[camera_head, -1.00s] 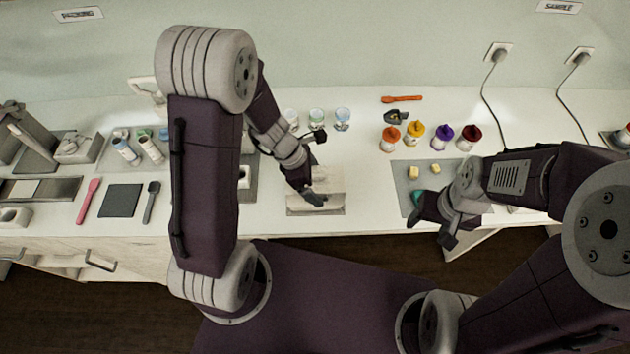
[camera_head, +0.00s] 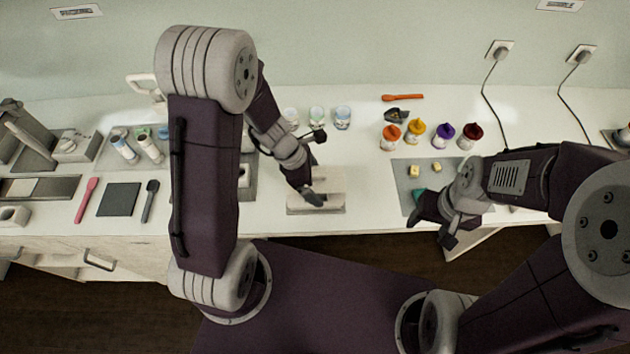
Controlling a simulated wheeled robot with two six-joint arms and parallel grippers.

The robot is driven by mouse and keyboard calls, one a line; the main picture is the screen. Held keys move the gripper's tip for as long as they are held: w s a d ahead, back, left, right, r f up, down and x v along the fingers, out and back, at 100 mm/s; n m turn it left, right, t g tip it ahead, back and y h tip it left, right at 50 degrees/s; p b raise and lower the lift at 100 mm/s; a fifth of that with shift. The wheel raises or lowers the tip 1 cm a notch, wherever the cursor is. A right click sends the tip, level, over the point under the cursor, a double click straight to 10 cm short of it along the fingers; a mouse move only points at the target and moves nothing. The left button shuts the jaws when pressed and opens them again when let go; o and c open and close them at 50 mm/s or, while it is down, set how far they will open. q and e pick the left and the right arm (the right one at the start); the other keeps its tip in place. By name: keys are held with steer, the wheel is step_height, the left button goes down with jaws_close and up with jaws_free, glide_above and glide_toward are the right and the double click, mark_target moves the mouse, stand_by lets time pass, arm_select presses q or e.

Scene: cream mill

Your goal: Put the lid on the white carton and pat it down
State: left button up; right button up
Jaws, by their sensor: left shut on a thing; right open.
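The pale white carton (camera_head: 332,186) stands near the front edge of the counter, in the middle of the view. My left gripper (camera_head: 314,199) reaches down over it and is shut on a pale, flat piece that appears to be the lid (camera_head: 330,201). The gripper and its wrist hide part of both. I cannot tell whether the lid is seated on the carton or just above it. My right gripper (camera_head: 431,229) is open and empty, at the front edge of the grey mat, right of the carton.
The grey mat (camera_head: 402,178) holds small yellow blocks (camera_head: 414,170). Several colored-topped bottles (camera_head: 416,131) stand behind it. Small jars (camera_head: 342,118) stand behind the carton. A dark square (camera_head: 119,199), a pink spatula (camera_head: 86,200) and a dark spatula (camera_head: 150,200) lie left.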

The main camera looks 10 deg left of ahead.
arm_select(q)
steer(key=shift+f, duration=0.3)
steer(key=o, duration=1.1)
steer(key=shift+c, duration=0.2)
steer(key=shift+r+p, duration=3.25)
steer(key=shift+r, duration=0.35)
steer(key=shift+f, duration=0.1)
